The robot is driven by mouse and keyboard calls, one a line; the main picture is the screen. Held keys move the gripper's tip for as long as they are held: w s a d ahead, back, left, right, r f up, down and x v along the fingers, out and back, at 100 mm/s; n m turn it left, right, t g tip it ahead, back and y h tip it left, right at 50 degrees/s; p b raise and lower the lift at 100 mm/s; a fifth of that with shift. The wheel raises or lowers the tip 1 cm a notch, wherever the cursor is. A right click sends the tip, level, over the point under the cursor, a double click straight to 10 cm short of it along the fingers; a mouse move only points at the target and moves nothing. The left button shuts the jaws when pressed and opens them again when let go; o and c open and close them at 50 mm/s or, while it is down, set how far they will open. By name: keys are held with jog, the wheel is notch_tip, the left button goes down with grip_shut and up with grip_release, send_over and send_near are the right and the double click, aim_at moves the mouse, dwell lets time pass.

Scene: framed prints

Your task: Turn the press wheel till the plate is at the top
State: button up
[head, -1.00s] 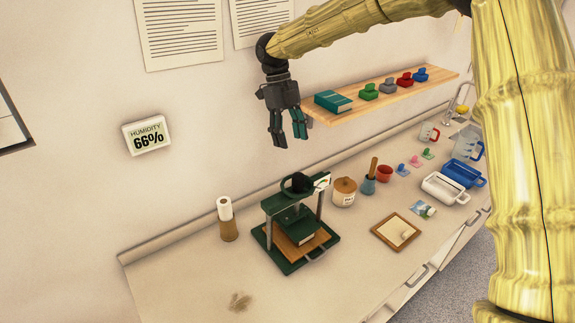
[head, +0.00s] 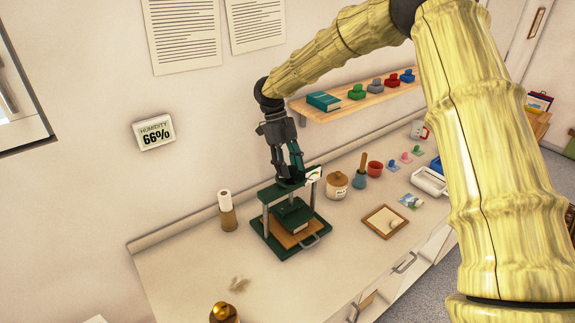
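The green press (head: 268,228) stands on the counter, with two grey posts and a green top beam. Its dark wheel sits on top of the beam and is mostly hidden by my gripper. The green plate (head: 291,213) hangs between the posts, below the beam and low over the wooden board (head: 290,238) on the base. My gripper (head: 290,178) points down at the wheel, with its fingertips at or touching it. Whether the fingers are closed on the wheel cannot be made out.
A paper roll on a holder (head: 227,212) stands left of the press. A lidded jar (head: 336,185), a mortar handle and a framed board (head: 385,222) are to the right. A shelf (head: 350,101) with a green book is behind. A brass object (head: 224,313) is at the front.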

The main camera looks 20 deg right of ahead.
jog(key=shift+s+d+r, duration=0.25)
jog(key=shift+s+r, duration=0.1)
jog(key=shift+s, duration=0.2)
jog(key=c, duration=0.5)
jog(key=shift+w+f, duration=0.1)
jog(key=shift+w, duration=0.1)
jog(key=shift+c, duration=0.2)
jog(key=shift+a, duration=0.1)
jog(key=shift+w+a, duration=0.1)
jog(key=shift+w, duration=0.05)
